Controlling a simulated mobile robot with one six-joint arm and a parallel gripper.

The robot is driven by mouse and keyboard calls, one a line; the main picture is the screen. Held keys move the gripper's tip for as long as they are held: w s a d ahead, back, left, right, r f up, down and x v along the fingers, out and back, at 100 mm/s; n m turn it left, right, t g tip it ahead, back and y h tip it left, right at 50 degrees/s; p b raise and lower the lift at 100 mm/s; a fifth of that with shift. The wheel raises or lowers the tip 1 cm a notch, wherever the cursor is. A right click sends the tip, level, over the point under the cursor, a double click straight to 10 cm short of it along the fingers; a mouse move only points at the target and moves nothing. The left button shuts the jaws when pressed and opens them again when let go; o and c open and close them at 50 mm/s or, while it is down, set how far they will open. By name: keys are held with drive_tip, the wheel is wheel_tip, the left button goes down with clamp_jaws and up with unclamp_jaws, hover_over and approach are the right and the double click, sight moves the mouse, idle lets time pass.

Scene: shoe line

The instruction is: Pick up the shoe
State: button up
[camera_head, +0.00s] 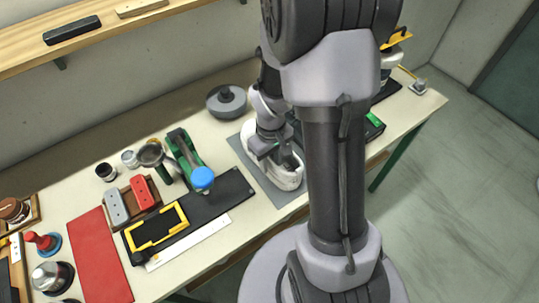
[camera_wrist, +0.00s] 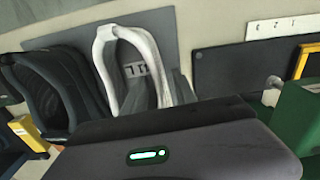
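A white shoe (camera_head: 287,178) sits on a grey mat (camera_head: 240,146) on the table, partly covered by my arm. In the wrist view the white shoe (camera_wrist: 148,50) shows its open collar, with dark marks on the insole. My gripper (camera_head: 266,150) is down at the shoe, over its opening. In the wrist view the gripper's dark body fills the lower middle, and a dark grey finger-like part shows beside the shoe's right side. Both fingertips are not clearly visible, so I cannot tell whether they touch or grip the shoe.
A dark shoe (camera_wrist: 58,85) stands left of the white one in the wrist view. A grey round pan (camera_head: 226,103) is behind. A wooden shelf (camera_head: 90,20) runs along the wall.

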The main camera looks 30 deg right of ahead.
sight(269, 166)
drive_tip(key=f, duration=0.2)
drive_tip(key=f+b, duration=0.1)
drive_tip(key=shift+w+f, duration=0.35)
drive_tip(key=shift+f, duration=0.05)
drive_tip(key=shift+r, duration=0.1)
clamp_jaws()
idle(0.8)
